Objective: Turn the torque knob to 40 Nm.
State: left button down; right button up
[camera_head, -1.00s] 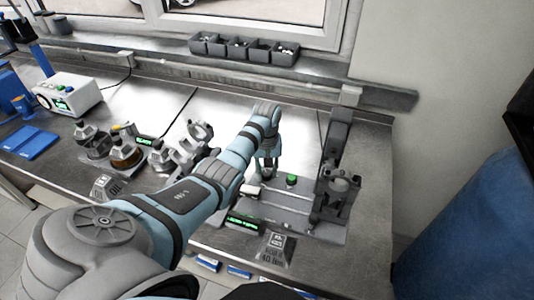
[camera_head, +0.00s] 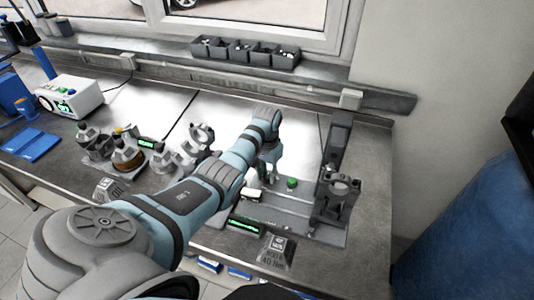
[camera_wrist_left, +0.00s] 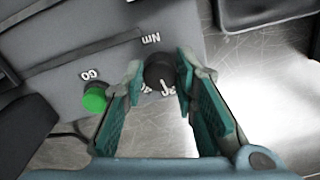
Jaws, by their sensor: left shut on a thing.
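The torque knob (camera_wrist_left: 160,72) is a dark round dial with a white pointer line, on the grey panel of the torque station (camera_head: 296,222). In the left wrist view its pointer runs downward in the picture. Printed numbers beside it are partly covered by the fingers, so I cannot read the setting. "Nm" is printed by the knob. My left gripper (camera_wrist_left: 163,76) is shut on the knob, one teal finger on each side. In the head view my left gripper (camera_head: 267,176) is over the station's back left part and the knob is hidden. My right gripper is not in view.
A green GO button (camera_wrist_left: 95,99) sits beside the knob; it also shows in the head view (camera_head: 292,183). A dark upright fixture (camera_head: 338,190) stands right of it. A sign (camera_head: 276,250) reading "40 Nm" stands in front, near a green display (camera_head: 246,225). Engine parts (camera_head: 127,158) stand left.

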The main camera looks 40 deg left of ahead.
aim_at(268, 176)
pick_arm(q)
jog(key=m, duration=0.6)
jog(key=shift+w, duration=0.1)
jog(key=m, duration=0.6)
dwell(0.5)
jog(key=c, duration=1.3)
grip_release()
jog(key=shift+w+f, duration=0.1)
notch_tip(268, 176, up, 8)
jog(key=shift+d+f, duration=0.1)
jog(key=shift+f, duration=0.1)
jog(key=shift+f, duration=0.1)
